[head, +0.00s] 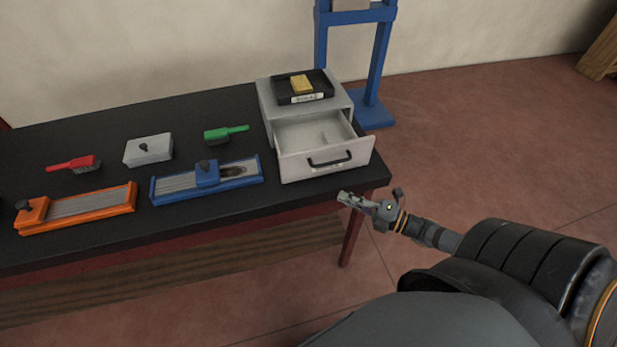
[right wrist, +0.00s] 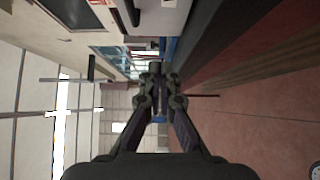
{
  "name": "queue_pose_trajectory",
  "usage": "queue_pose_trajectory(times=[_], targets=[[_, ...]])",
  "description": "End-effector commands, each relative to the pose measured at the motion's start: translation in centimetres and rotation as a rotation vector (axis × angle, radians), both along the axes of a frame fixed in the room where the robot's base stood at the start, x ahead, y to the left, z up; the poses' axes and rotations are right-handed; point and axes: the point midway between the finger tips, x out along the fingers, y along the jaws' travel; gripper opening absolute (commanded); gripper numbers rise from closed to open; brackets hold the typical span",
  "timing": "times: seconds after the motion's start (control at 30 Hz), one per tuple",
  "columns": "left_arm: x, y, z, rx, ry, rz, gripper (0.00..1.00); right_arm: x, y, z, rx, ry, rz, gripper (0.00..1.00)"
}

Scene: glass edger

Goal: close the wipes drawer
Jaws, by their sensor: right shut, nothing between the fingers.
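The wipes drawer (head: 300,165) is a light grey drawer with a black bar handle (head: 331,160). It is pulled out of its grey cabinet (head: 262,95) at the right end of the black table, and its inside shows empty apart from a small pale shape. My right gripper (head: 345,198) is shut and empty, in front of and below the drawer, off the table's edge and apart from the handle. In the right wrist view its fingers (right wrist: 155,72) are together, and a pale box-like part shows at the top. My left gripper is out of view.
A black tray (head: 318,93) with a yellow block sits on the cabinet. Blue (head: 205,182) and orange (head: 85,209) slotted units, a grey box (head: 148,150) and red and green brushes lie left on the table (head: 110,120). A blue stand (head: 370,112) is behind. Red floor at right is open.

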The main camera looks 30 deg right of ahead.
Motion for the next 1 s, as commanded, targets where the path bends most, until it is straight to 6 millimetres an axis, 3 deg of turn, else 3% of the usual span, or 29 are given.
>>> queue_pose_trajectory(times=[0.5,0.7,1.0], targets=[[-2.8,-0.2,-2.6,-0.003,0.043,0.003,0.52,8.6,5.2,0.0,0.006,-0.004,-0.006,0.0],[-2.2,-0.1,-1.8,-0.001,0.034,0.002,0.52,11.4,4.3,0.2,0.003,-0.001,-0.005,0.0],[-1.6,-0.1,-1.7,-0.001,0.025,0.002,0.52,12.2,4.1,-0.1,0.003,0.003,-0.003,0.0]])
